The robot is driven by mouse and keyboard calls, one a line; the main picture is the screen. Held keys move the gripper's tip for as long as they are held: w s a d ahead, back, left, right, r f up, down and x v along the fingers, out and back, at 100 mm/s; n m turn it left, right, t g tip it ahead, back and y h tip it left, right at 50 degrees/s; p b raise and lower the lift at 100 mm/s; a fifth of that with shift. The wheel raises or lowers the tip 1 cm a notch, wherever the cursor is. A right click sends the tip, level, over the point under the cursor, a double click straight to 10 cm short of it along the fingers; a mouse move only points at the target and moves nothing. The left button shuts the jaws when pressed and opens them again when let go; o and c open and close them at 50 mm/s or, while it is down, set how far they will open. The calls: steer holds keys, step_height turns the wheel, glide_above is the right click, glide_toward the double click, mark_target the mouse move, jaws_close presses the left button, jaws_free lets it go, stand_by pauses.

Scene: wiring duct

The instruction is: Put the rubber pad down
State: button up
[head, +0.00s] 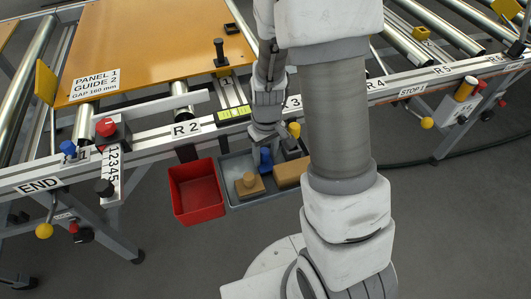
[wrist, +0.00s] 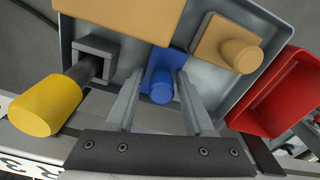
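No piece is labelled as the rubber pad, and I cannot tell for sure which one it is. A blue piece with a round knob (wrist: 161,88) sits in the grey tray (wrist: 199,95); in the head view it shows (head: 265,160) just below my gripper. My gripper (wrist: 160,78) points down into the tray, with one finger on each side of the blue knob. The fingers are apart, with small gaps beside the knob. A tan block with a knob (wrist: 228,43) and a larger plain tan block (wrist: 120,18) lie in the same tray.
A yellow-handled tool with a dark square end (wrist: 48,105) lies at the tray's edge. A red bin (head: 196,192) stands left of the tray. The conveyor rail (head: 190,128) and an orange panel (head: 150,45) are behind. My arm covers the tray's right side in the head view.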

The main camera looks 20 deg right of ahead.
step_height(320, 180, up, 13)
steer(key=p, duration=0.5)
step_height(320, 180, up, 13)
steer(key=m+t, duration=0.2)
steer(key=t, duration=0.1)
glide_above(266, 152)
steer(key=s+a, duration=0.1)
steer(key=s, duration=0.5)
steer(key=s+r+m+t, duration=0.1)
steer(key=s+r+t, duration=0.1)
steer(key=s+r, duration=0.4)
steer(key=shift+s+a+r, duration=0.2)
steer(key=shift+s+a, duration=0.1)
steer(key=shift+s, duration=0.3)
steer(key=shift+r, duration=0.1)
step_height(266, 152, up, 17)
steer(key=p, duration=1.7)
steer(key=shift+c, duration=1)
